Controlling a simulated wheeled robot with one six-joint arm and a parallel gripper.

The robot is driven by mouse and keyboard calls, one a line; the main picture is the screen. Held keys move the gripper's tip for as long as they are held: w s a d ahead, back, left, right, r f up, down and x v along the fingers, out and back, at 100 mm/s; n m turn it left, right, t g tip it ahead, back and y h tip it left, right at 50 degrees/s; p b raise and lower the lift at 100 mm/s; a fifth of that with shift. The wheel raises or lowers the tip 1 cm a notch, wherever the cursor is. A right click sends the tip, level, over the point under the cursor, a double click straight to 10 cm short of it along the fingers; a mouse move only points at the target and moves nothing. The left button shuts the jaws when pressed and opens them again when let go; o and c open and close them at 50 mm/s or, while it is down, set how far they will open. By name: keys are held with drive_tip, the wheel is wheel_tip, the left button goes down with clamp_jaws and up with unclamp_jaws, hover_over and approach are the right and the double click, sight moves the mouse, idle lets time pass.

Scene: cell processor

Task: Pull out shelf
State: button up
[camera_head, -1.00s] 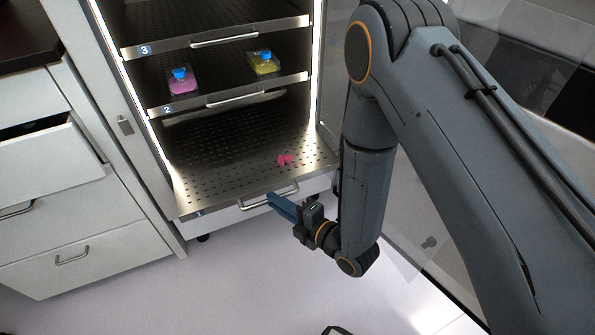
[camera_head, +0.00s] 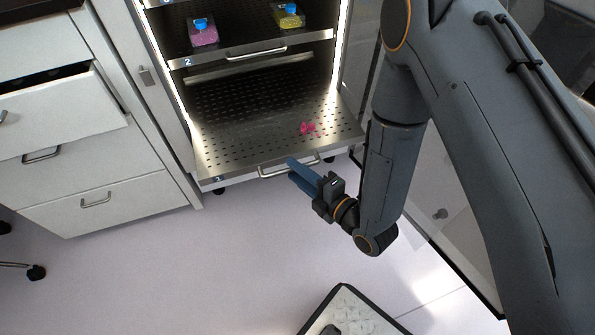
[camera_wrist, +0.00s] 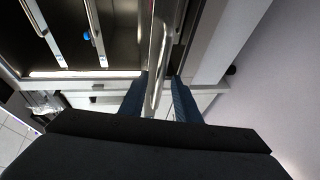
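The bottom shelf (camera_head: 240,150), labelled 1, is a perforated metal tray. It extends forward out of the lit cabinet. Its handle (camera_head: 265,174) is on the front edge. My gripper (camera_head: 292,170) is at the right part of this handle, with its two blue fingers parted. In the wrist view the handle (camera_wrist: 158,60) runs between the fingertips of my gripper (camera_wrist: 160,95). There is a gap beside the bar, and contact is not clear.
A pink object (camera_head: 308,128) lies on the bottom shelf. The shelf above (camera_head: 215,58) carries bottles with pink (camera_head: 203,35) and yellow (camera_head: 290,17) contents. A drawer (camera_head: 60,115) stands open at the left.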

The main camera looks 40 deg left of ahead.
drive_tip(key=v, duration=0.8)
drive_tip(key=shift+a, duration=0.1)
idle(0.4)
